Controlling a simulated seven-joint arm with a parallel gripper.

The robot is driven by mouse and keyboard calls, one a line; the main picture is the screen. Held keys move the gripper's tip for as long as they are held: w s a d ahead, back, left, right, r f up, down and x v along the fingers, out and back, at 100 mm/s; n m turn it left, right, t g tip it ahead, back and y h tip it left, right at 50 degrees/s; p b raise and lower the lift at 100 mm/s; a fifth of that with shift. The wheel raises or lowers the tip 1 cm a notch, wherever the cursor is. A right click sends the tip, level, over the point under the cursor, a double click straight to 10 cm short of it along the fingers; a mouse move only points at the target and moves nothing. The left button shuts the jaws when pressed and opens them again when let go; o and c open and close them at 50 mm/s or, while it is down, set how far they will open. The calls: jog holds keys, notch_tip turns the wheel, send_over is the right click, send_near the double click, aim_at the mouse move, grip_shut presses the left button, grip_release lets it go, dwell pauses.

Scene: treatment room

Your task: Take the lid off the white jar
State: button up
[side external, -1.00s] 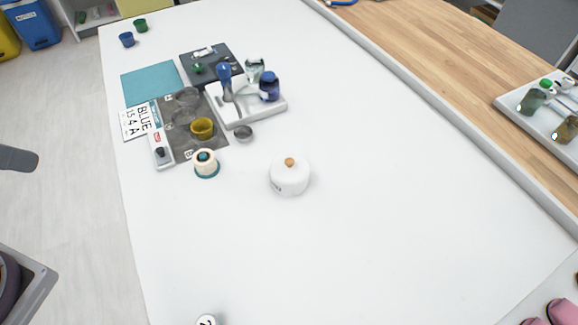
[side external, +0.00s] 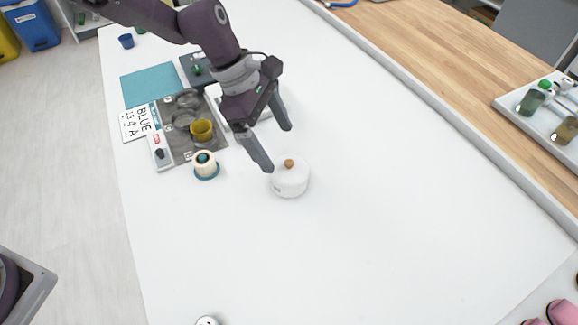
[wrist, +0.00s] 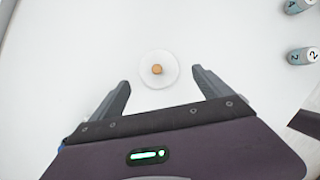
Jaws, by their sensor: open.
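The white jar (side external: 291,183) stands upright on the white table, with its lid (side external: 281,167) on and a small brown knob (side external: 289,163) on top. In the wrist view the round white lid (wrist: 150,80) and its knob (wrist: 157,70) lie ahead of the fingers, around the middle of the gap between them. My gripper (side external: 279,149) is open and empty. It is above and behind the jar in the side view, with one fingertip close to the lid in the picture; I cannot tell whether they touch.
A cream and teal round container (side external: 206,165) stands left of the jar. A grey mat with a yellow cup (side external: 202,130) lies behind it. My arm hides part of the white tray there. The table (side external: 400,220) in front and to the right is clear.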

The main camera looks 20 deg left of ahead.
aim_at(285, 162)
jog(key=x, duration=0.6)
jog(key=shift+w+a+f, duration=0.1)
jog(key=shift+w+f, duration=0.25)
jog(key=shift+f, duration=0.1)
jog(key=c, duration=1.5)
jog(key=shift+s, duration=0.1)
